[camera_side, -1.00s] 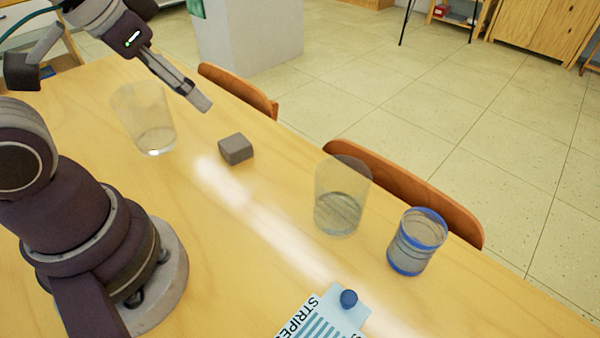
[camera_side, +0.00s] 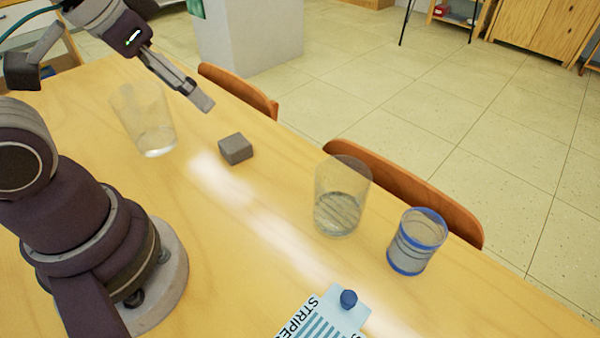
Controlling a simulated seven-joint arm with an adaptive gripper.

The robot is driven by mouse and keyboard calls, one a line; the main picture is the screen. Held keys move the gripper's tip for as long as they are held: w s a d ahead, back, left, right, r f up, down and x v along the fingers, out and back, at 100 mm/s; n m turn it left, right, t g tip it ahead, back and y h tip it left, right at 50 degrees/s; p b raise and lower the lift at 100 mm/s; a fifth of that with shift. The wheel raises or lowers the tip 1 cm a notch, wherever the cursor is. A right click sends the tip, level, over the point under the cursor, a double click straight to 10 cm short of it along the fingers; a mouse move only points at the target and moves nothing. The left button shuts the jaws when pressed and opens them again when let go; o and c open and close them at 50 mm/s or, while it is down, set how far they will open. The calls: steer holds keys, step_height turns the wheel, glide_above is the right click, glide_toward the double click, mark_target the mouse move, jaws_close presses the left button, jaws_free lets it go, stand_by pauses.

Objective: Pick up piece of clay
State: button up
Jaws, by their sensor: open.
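A grey block of clay (camera_side: 236,149) lies on the wooden table, right of the arm's base and between two clear glasses. My gripper (camera_side: 203,101) is in the air above and to the left of the clay, apart from it, with its fingers pointing down to the right. The fingers overlap in this side view, so the gap between them is hard to see. The gripper is open, and nothing shows between its fingers.
An empty clear glass (camera_side: 147,130) stands left of the clay. A glass with some liquid (camera_side: 339,213) and a blue-rimmed cup (camera_side: 415,244) stand to the right. Chairs (camera_side: 405,180) line the far edge.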

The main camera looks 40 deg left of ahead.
steer(key=o, duration=0.3)
steer(key=n+g+y, duration=0.5)
steer(key=n, duration=1.1)
glide_above(234, 142)
steer(key=d, duration=0.4)
step_height(234, 142, down, 12)
steer(key=r, duration=0.1)
steer(key=x, duration=1)
steer(key=shift+s+d+f, duration=0.1)
steer(key=shift+s, duration=0.1)
